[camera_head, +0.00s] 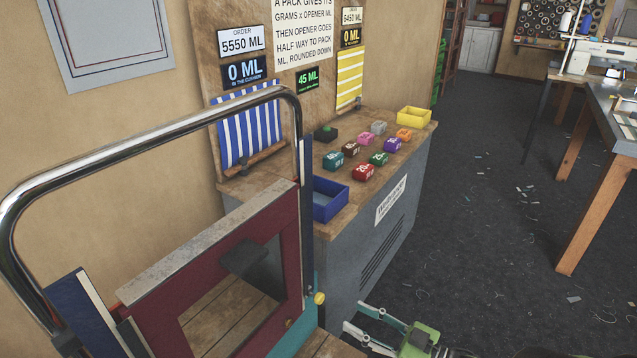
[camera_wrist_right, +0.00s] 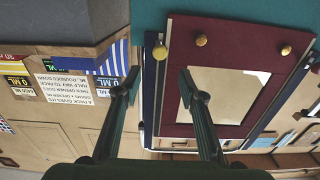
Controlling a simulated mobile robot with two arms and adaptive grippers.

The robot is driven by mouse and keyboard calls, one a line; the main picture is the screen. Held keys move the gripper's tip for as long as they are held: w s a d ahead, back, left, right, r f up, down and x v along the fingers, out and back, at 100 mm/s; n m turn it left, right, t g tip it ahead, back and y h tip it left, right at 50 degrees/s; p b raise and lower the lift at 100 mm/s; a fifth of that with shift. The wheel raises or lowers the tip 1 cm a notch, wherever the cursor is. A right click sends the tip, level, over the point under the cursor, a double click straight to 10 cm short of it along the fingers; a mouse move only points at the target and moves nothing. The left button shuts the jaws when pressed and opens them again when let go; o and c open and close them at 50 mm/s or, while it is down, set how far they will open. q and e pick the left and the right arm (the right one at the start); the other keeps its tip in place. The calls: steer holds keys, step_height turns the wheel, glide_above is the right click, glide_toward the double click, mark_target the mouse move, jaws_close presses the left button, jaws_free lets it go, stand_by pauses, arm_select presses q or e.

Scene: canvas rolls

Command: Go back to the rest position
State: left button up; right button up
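My right gripper (camera_head: 357,318) shows at the bottom centre of the head view, in front of the grey cabinet and low over the dark floor. Its two fingers are spread and point left, with nothing between them. In the right wrist view the same gripper (camera_wrist_right: 158,85) has its fingers well apart and empty, with a maroon framed panel (camera_wrist_right: 180,72) beyond them. That panel (camera_head: 284,232) stands at the lower left of the head view. My left gripper is not in view.
A chrome rail (camera_head: 140,150) arches over the panel. The wooden-topped cabinet (camera_head: 335,245) carries several coloured packs, a blue tray (camera_head: 330,213) and a yellow tray (camera_head: 414,108). Striped canvas rolls (camera_head: 250,140) hang behind. Open floor (camera_head: 480,230) lies right, before a workbench (camera_head: 605,100).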

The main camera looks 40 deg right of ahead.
steer(key=s+f+m+g+h, duration=0.1)
steer(key=s+f+g+h, duration=0.4)
steer(key=f, duration=1)
steer(key=s+f+m+g+h, duration=0.1)
steer(key=s+f+g, duration=0.2)
steer(key=s+f, duration=0.8)
steer(key=s+a+f+g+p, duration=0.1)
steer(key=s+a+f+g, duration=0.7)
steer(key=s+a+f, duration=0.7)
step_height(320, 180, down, 4)
steer(key=shift+s+a+r, duration=0.2)
steer(key=shift+s+r, duration=0.05)
steer(key=shift+s, duration=0.6)
